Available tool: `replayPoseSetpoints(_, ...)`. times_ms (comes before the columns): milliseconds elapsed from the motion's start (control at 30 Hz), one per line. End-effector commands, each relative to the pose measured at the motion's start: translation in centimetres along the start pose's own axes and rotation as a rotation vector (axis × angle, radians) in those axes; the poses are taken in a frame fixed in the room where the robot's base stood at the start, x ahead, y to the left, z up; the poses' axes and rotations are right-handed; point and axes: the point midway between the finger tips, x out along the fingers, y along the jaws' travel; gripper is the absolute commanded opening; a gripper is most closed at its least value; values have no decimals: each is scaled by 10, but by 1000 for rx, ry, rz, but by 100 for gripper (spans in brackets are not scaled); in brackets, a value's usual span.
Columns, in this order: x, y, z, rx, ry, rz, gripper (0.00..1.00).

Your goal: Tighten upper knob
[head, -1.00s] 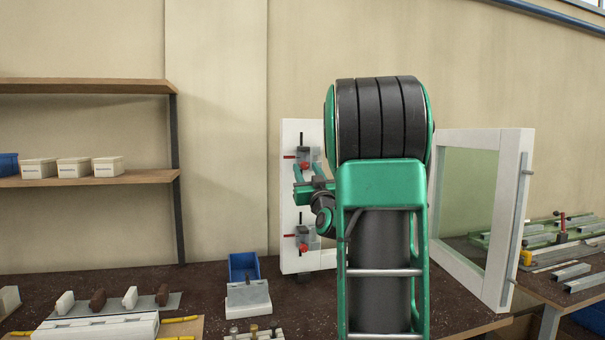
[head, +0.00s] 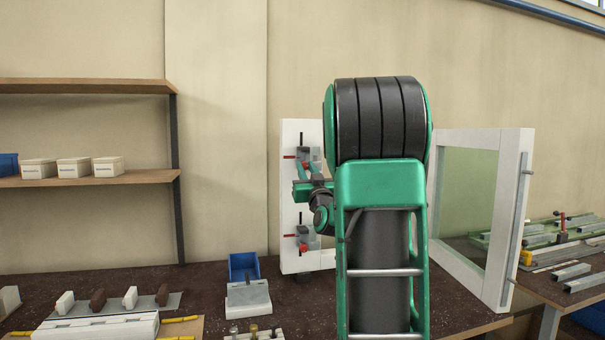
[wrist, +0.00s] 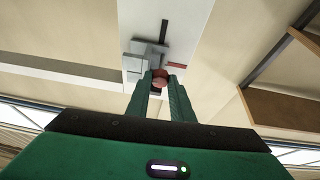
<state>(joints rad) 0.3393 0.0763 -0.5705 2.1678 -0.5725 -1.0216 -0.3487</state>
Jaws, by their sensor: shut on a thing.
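The upper clamp (head: 302,153) is a grey block on the white upright profile, with a dark rod above it. Its red upper knob (wrist: 160,77) shows between my fingertips in the wrist view. My gripper (wrist: 160,85) is shut on this knob, one green finger on each side. In the head view my gripper (head: 304,172) is at the upper clamp and mostly covers the knob. The lower clamp (head: 303,236) has its own red knob (head: 303,247) and is apart from my gripper.
A white framed window sash (head: 519,190) stands right of my arm. A blue bin (head: 243,264) and a white block (head: 248,297) are on the dark bench left of the profile. A shelf (head: 90,180) with white boxes is at far left.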

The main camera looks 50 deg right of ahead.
Motion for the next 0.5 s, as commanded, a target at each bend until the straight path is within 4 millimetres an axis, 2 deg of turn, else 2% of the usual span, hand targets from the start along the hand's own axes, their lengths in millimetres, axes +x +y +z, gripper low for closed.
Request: replayPoseSetpoints(500, 0, -7, 0, 266, -10, 101, 0)
